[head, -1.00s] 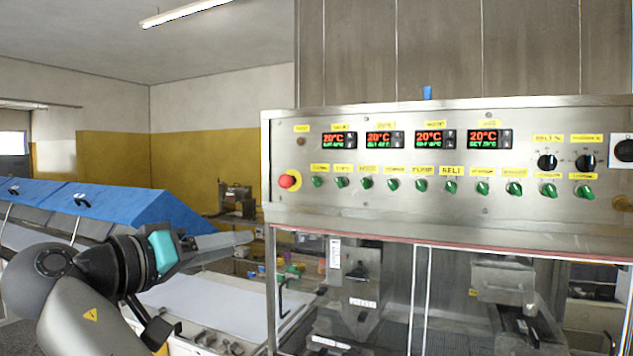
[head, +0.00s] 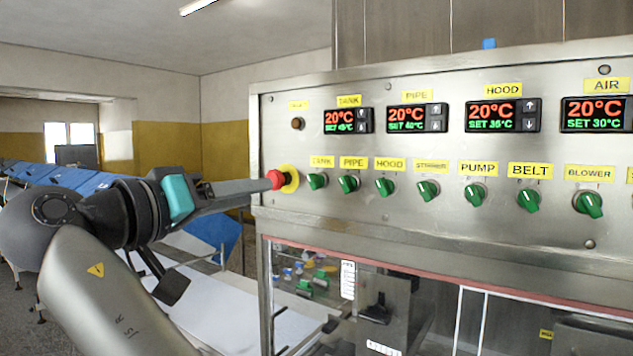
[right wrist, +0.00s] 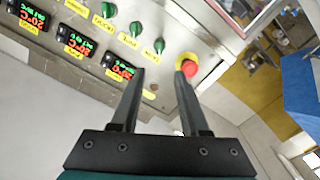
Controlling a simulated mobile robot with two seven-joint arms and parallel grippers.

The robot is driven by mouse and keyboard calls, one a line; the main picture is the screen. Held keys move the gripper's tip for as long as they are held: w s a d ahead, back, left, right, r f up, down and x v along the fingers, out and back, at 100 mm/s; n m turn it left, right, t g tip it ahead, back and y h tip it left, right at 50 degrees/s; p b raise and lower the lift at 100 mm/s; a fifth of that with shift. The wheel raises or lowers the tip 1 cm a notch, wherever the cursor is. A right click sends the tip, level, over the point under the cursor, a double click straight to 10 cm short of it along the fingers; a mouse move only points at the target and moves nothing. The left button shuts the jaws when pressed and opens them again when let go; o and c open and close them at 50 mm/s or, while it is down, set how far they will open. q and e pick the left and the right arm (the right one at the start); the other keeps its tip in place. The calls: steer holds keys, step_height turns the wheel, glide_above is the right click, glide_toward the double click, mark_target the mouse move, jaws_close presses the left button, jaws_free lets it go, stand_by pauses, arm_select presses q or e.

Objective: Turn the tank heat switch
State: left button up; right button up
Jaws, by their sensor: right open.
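The tank heat switch (head: 317,181) is a small green knob under the yellow TANK label, leftmost in the row on the steel panel. It also shows upside down in the right wrist view (right wrist: 160,46), beyond the fingertips. My right gripper (head: 262,185) points at the panel's left end, its tip beside the red emergency stop in the head view. In the right wrist view its two fingers (right wrist: 159,75) are apart with nothing between them; the right finger overlaps the stop's edge, and contact cannot be told. My left gripper is out of view.
The red emergency stop (head: 275,179) on its yellow collar sits just left of the tank switch. The pipe switch (head: 348,184) and several more green knobs continue rightward. The tank display (head: 348,120) reads 20°C. Glazed doors lie below the panel.

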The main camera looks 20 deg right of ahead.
mark_target(311, 182)
steer(key=p+x, duration=0.3)
steer(key=x, duration=1)
steer(key=shift+w+d+p, duration=0.1)
steer(key=shift+d+p, duration=0.1)
steer(key=shift+p, duration=0.1)
steer(key=shift+w+d, duration=0.2)
steer(key=shift+d, duration=0.05)
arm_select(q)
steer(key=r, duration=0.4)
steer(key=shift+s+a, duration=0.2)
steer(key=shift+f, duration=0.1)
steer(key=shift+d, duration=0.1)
arm_select(e)
jaws_close()
